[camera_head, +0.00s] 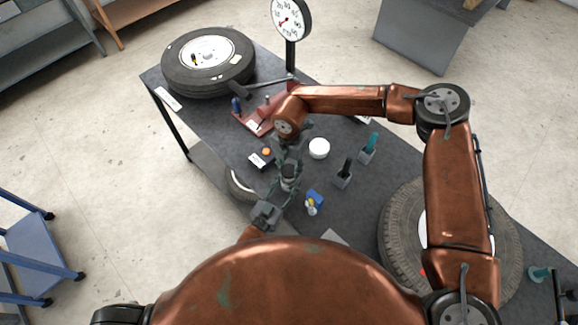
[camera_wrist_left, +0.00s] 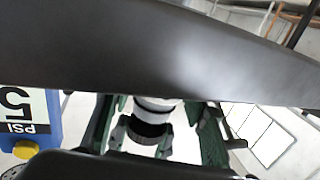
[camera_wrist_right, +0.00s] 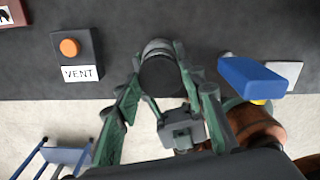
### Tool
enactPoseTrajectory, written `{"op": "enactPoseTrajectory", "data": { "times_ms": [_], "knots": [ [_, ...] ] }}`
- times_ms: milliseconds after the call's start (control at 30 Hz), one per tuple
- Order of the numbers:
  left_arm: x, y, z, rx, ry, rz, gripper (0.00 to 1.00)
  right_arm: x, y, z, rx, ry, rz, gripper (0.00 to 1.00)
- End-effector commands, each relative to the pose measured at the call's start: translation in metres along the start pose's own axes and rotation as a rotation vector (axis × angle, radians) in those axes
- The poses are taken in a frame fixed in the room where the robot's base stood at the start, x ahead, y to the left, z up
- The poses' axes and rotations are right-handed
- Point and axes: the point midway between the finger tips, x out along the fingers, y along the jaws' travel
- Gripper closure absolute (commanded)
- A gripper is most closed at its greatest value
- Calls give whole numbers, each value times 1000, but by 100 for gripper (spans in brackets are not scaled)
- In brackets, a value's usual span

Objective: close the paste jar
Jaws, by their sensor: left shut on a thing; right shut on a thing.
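The paste jar (camera_head: 289,184) is a small pale and dark cylinder between my two grippers, in front of the table's near edge in the head view. My left gripper (camera_head: 286,188) comes from below and is shut on the jar, whose white and black side (camera_wrist_left: 152,118) shows in the left wrist view. My right gripper (camera_head: 290,170) reaches down from above and is shut on the dark round lid (camera_wrist_right: 160,76), seen between its fingers in the right wrist view. A pale grey rim shows beside the lid. I cannot tell whether the lid is seated or threaded.
A white round object (camera_head: 319,148) stands on the dark table (camera_head: 330,190). A black VENT box with an orange button (camera_head: 266,152) and a blue gauge (camera_head: 314,197) are close by.

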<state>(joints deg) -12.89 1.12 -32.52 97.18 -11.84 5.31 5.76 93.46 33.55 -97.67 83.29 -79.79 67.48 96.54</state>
Motion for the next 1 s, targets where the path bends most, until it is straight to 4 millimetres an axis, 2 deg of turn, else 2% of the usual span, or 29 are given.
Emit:
{"op": "enactPoseTrajectory", "data": {
  "times_ms": [33, 500, 1000],
  "knots": [
    [-2, 0, 7, 0, -14, -1, 100, 0, 0, 0, 0, 0, 0, 70],
    [-2, 0, 8, -1, -17, -1, 100, 18, 0, 0, 0, 0, 1, 70],
    [-3, 0, 9, -1, -19, -1, 100, 18, 0, 0, 0, 0, 0, 70]
  ]
}}
